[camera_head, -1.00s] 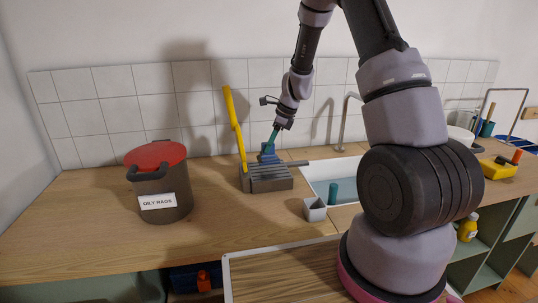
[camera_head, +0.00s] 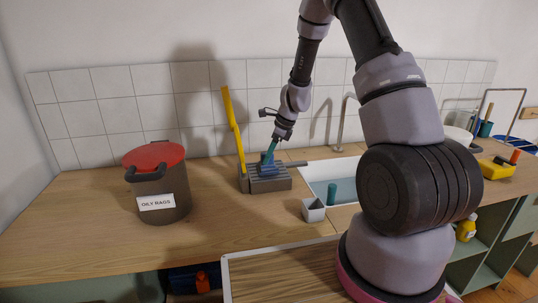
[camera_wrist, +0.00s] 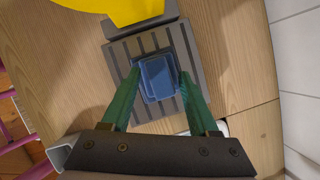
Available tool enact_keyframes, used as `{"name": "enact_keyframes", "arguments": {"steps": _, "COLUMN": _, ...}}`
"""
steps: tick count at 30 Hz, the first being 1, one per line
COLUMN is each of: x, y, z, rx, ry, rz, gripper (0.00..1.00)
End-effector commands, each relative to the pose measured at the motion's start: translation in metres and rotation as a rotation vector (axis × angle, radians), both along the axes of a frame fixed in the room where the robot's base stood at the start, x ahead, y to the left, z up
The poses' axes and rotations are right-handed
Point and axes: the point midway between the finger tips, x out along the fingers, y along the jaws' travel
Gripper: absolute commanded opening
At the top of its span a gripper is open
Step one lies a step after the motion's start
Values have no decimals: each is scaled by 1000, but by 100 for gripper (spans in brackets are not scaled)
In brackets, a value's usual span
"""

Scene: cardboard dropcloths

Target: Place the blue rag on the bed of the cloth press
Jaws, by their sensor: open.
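The blue rag (camera_head: 266,169) lies folded on the grey ribbed bed of the cloth press (camera_head: 278,185). In the wrist view the rag (camera_wrist: 158,78) sits near the middle of the bed (camera_wrist: 121,53), with ribs showing around it. The press's yellow upper part (camera_head: 233,125) stands raised at the left of the bed. My gripper (camera_head: 270,153) is open, its green fingers pointing down at the rag. In the wrist view the fingers of my gripper (camera_wrist: 159,80) stand on either side of the rag; slight contact cannot be told.
A dark bin with a red lid, labelled OILY RAGS (camera_head: 157,185), stands left of the press. A sink (camera_head: 345,180) lies to the right, with a small grey block-like holder (camera_head: 313,210) in front. The tiled wall is close behind. The wooden counter between bin and press is clear.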

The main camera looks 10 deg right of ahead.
Motion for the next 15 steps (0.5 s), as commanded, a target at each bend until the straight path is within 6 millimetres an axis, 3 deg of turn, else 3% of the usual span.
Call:
{"name": "enact_keyframes", "arguments": {"steps": 5, "x": -1, "y": -3, "z": 12, "rx": -1, "ry": -3, "rz": 1, "gripper": 61}}
{"name": "enact_keyframes", "arguments": {"steps": 15, "x": -11, "y": -28, "z": 77, "rx": 0, "ry": -3, "rz": 0, "gripper": 61}}
